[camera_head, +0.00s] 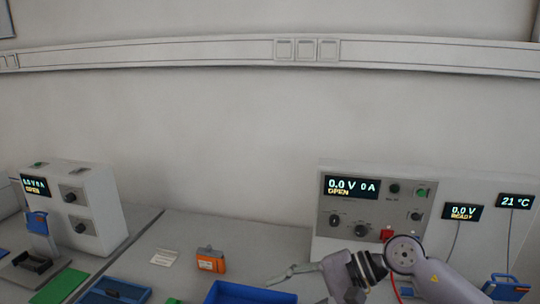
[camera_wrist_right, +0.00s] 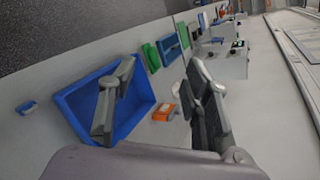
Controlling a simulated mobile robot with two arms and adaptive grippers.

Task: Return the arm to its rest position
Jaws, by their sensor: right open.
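My right arm (camera_head: 405,255) comes in from the lower right in the head view. Its gripper (camera_head: 290,272) is at the bottom middle, above the bench and in front of the large cycler. In the right wrist view the two grey fingers of the gripper (camera_wrist_right: 163,72) stand wide apart with nothing between them. A blue tray (camera_wrist_right: 71,98) lies below, partly hidden by one finger. An orange device (camera_wrist_right: 163,112) shows between the fingers, apart from them. My left gripper is in neither view.
The large cycler (camera_head: 340,208) reads 0.0 V, 0 A, OPEN. A smaller cycler (camera_head: 92,190) stands at left. The orange device (camera_head: 211,260) and a white label (camera_head: 164,257) lie on the bench. Blue trays (camera_head: 235,292) line the front edge.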

